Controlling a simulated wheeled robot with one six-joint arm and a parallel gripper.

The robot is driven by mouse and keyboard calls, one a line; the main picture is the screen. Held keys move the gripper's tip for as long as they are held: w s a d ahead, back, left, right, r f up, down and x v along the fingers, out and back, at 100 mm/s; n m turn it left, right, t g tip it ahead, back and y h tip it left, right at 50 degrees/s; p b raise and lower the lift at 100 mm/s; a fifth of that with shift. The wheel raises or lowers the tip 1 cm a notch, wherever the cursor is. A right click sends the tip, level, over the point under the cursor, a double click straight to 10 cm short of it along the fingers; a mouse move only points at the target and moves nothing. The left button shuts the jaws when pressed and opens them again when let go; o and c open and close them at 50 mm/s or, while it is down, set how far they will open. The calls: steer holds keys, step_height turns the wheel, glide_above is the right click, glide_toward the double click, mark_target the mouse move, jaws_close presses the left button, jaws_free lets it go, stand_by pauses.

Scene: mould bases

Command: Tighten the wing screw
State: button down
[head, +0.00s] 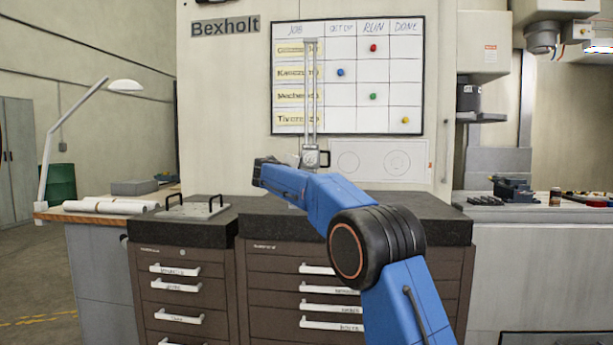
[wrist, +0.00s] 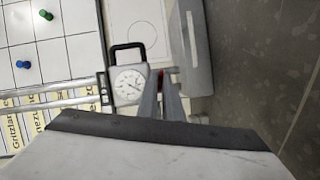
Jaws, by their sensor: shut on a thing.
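A tall height gauge (head: 311,95) with a twin-bar column stands on the dark stone top, in front of the whiteboard in the head view. Its slider (head: 309,158) is low on the column. In the wrist view, which is turned sideways, its white dial (wrist: 130,86) and the column bars (wrist: 60,108) show. My gripper (wrist: 162,74) is beside the dial, its grey fingers shut on a small part with a red bit between the tips. This is likely the wing screw, mostly hidden by the fingers. In the head view my arm hides the fingertips.
A grey plate with two black handles (head: 195,208) lies on the left stone top (head: 185,226). A desk lamp (head: 75,130) and paper rolls are farther left. The whiteboard (head: 347,77) is close behind the gauge. The stone top right of my arm looks clear.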

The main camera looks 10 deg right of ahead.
steer(key=m+y, duration=0.1)
steer(key=m, duration=0.1)
steer(key=m+y, duration=0.2)
steer(key=m, duration=0.1)
steer(key=shift+d+r+m+g, duration=0.1)
steer(key=shift+r+m+g, duration=0.1)
steer(key=shift+m+g, duration=0.1)
steer(key=m+y, duration=0.2)
steer(key=m, duration=0.1)
steer(key=shift+s+d, duration=0.1)
steer(key=shift+d, duration=0.05)
steer(key=shift+m+y, duration=0.8)
steer(key=shift+m, duration=0.2)
steer(key=c, duration=1.9)
jaws_free()
steer(key=shift+c, duration=0.2)
steer(key=shift+s+r, duration=0.1)
steer(key=f+v, duration=0.1)
steer(key=v, duration=1.6)
steer(key=shift+s, duration=0.35)
